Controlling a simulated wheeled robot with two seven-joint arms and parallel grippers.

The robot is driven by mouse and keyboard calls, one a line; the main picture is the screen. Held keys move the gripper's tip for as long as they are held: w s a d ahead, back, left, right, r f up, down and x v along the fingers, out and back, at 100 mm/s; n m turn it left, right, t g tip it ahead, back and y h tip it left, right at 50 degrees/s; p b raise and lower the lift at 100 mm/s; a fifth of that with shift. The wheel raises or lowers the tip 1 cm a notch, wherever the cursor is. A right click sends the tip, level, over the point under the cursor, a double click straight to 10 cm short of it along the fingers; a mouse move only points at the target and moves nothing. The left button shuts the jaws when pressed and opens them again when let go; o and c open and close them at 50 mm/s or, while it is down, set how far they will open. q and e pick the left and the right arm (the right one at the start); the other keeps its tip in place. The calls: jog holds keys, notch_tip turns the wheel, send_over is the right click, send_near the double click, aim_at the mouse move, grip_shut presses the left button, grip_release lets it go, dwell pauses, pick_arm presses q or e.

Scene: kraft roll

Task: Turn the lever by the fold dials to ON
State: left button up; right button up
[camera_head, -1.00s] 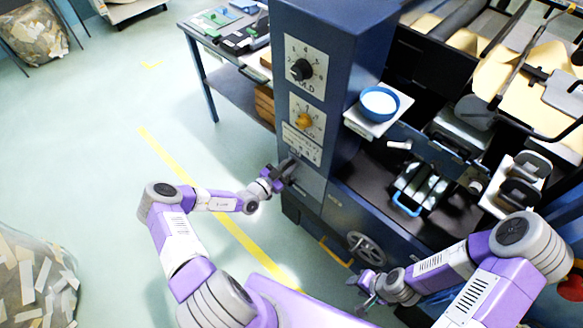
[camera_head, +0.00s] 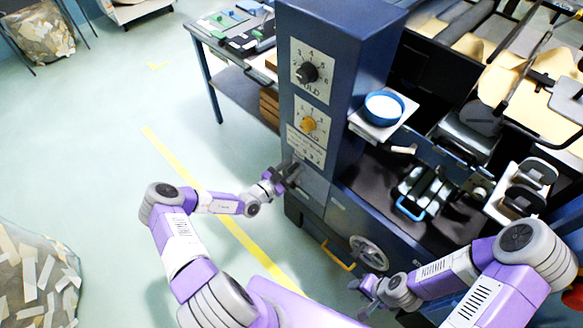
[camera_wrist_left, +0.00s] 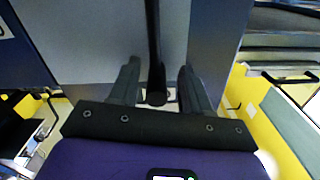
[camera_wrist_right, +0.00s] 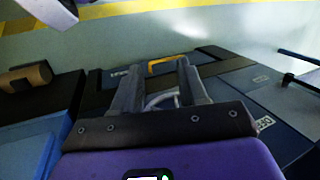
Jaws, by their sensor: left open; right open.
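The black fold dial (camera_head: 307,72) and the yellow fold dial (camera_head: 308,124) sit on the front of the blue cabinet (camera_head: 340,45). Below them my left gripper (camera_head: 290,172) is at the cabinet front and covers what is there in the head view. In the left wrist view a dark bar with a rounded end, likely the lever (camera_wrist_left: 156,60), stands between the two open fingers of my left gripper (camera_wrist_left: 157,85). Whether the fingers touch it I cannot tell. The ON mark is not readable. My right gripper (camera_head: 368,290) is open and empty, low near the handwheel.
A handwheel (camera_head: 369,252) and a yellow handle (camera_head: 338,256) are low on the machine. A blue bowl (camera_head: 384,107) stands on a small shelf right of the cabinet. A side table (camera_head: 215,50) is behind left.

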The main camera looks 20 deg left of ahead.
pick_arm(q)
jog(key=p+v, duration=0.1)
jog(key=v, duration=0.6)
jog(key=shift+s, duration=0.15)
dwell(0.3)
